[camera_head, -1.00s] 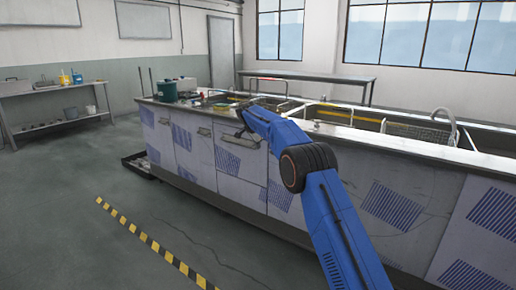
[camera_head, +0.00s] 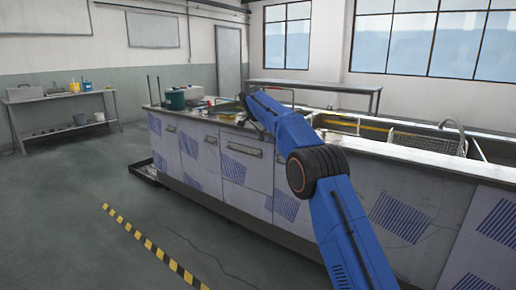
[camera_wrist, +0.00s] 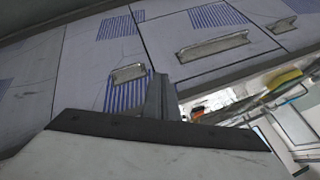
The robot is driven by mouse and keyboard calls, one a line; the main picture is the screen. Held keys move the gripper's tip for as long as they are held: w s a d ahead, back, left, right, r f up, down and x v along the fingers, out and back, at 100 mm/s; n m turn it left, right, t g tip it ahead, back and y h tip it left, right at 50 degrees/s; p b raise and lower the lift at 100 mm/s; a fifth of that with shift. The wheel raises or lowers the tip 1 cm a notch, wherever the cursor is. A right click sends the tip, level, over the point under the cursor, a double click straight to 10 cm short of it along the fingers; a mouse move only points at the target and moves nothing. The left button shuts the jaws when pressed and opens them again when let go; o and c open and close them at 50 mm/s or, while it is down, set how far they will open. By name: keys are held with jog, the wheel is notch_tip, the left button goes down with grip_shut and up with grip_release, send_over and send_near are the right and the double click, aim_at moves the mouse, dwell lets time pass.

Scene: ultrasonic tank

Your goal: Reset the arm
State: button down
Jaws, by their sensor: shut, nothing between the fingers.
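My blue arm (camera_head: 325,190) reaches forward from the lower right of the head view, along the front of the long counter (camera_head: 225,205). Its far end is at the counter's front edge in the picture, and the gripper there is mostly hidden behind the forearm. In the wrist view, my gripper (camera_wrist: 160,97) shows as narrow grey fingers, closed together with nothing between them. Behind them are the counter's cabinet fronts with blue stripes and metal handles (camera_wrist: 212,47). The gripper looks apart from them, but the gap is hard to judge.
A green pot (camera_head: 175,99) stands at the counter's far left end. Sinks and a wire basket (camera_head: 422,142) are at the right. A low black tray (camera_head: 146,173) lies by the counter's left end. The floor left of the counter is open, with a yellow-black stripe (camera_head: 150,245).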

jog(key=s+d+r+n+g, duration=0.1)
jog(key=s+d+r+n, duration=0.1)
jog(key=s+d+r, duration=0.55)
jog(key=s+d+r+n, duration=0.1)
jog(key=s+d+r, duration=0.3)
jog(key=s, duration=0.6)
jog(key=s+d+n, duration=0.1)
jog(key=s+d, duration=0.2)
jog(key=s, duration=0.4)
jog(key=s+d+n+y, duration=0.1)
jog(key=s+d, duration=0.2)
jog(key=s, duration=0.4)
jog(key=s+d+n, duration=0.1)
jog(key=s+d, duration=0.3)
jog(key=s, duration=0.3)
jog(key=s+d+f+n+g, duration=0.15)
jog(key=s+f, duration=0.25)
jog(key=s, duration=0.6)
jog(key=s+d+f+n+t, duration=0.1)
jog(key=s+d+f, duration=0.25)
jog(key=s, duration=0.75)
jog(key=s+d+f+n+y, duration=0.1)
jog(key=s+f+n, duration=0.1)
jog(key=s+f, duration=1.3)
jog(key=s, duration=0.3)
jog(key=shift+s+n+g, duration=0.3)
jog(key=shift+n+g, duration=0.05)
